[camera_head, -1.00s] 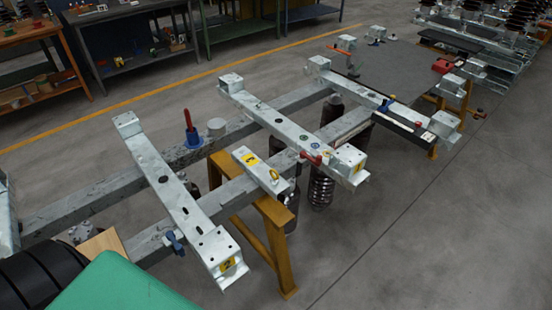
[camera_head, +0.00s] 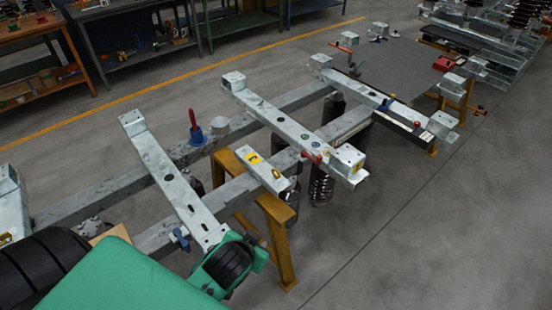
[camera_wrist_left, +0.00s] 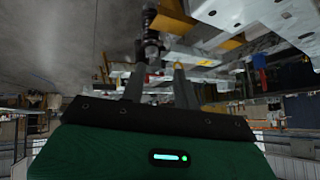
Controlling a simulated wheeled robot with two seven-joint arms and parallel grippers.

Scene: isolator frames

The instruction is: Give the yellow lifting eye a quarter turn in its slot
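A short pale steel beam (camera_head: 263,169) lies across the long frame rail near the middle of the head view. It bears a yellow label, and a small yellow spot (camera_head: 276,174) shows near its right end. That spot may be the lifting eye; its slot and angle are too small to tell. My left gripper (camera_wrist_left: 158,70) shows in the left wrist view, its two grey fingers apart with nothing clearly held between them. It does not show in the head view, where a green and black link of my arm (camera_head: 229,264) covers the near crossbeam's end. My right gripper is in neither view.
Galvanised crossbeams (camera_head: 295,130) lie over two long rails on a yellow trestle (camera_head: 279,238). A red-handled blue tool (camera_head: 194,129) stands on the far rail. A blue clamp (camera_head: 181,238) sits by the near crossbeam. Open floor lies to the right.

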